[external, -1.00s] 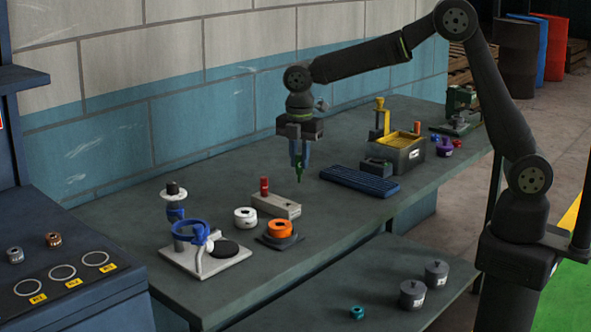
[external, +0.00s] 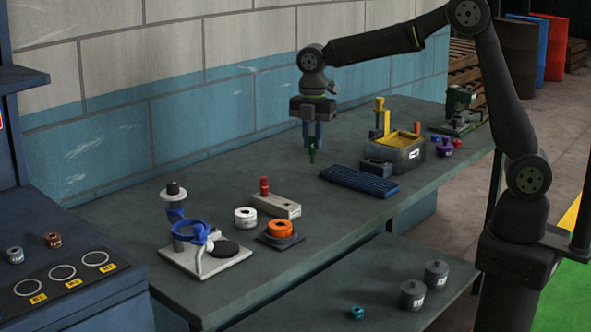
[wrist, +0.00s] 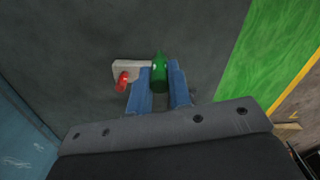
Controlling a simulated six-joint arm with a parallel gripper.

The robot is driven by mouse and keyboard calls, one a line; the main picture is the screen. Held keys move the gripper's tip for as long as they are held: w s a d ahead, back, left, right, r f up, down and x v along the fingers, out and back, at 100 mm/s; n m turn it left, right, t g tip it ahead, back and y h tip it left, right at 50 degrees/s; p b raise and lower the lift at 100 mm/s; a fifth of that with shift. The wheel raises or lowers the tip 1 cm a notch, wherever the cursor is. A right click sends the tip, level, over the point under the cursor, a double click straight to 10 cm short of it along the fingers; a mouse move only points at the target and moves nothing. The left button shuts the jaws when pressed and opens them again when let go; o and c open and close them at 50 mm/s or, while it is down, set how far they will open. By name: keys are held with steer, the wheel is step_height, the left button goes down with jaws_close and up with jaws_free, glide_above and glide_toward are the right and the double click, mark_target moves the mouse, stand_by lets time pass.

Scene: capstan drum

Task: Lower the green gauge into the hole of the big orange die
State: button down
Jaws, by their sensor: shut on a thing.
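My gripper (external: 312,149) is shut on the green gauge (external: 312,156) and holds it upright, well above the bench. In the wrist view the green gauge (wrist: 160,72) sits between the two blue fingers of my gripper (wrist: 160,85). The big orange die (external: 280,228) rests on a dark square base on the bench, lower and to the left of my gripper in the external view. Its hole faces up. The die is not visible in the wrist view.
A grey block (external: 275,205) with a red gauge (external: 264,187) stands beside the die, with a white ring die (external: 245,217) to its left.

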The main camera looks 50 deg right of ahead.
steer(key=s+a+f+n, duration=0.15)
steer(key=s+a, duration=0.25)
steer(key=a, duration=0.6)
steer(key=s+a+f+n, duration=0.1)
steer(key=s+a+n, duration=0.2)
steer(key=a, duration=0.7)
steer(key=shift+m, duration=0.25)
steer(key=shift+s+a+f, duration=0.15)
steer(key=shift+f, duration=2.4)
steer(key=shift+f, duration=1.2)
stand_by(1.4)
steer(key=c, duration=1.3)
jaws_free()
steer(key=shift+o, duration=0.2)
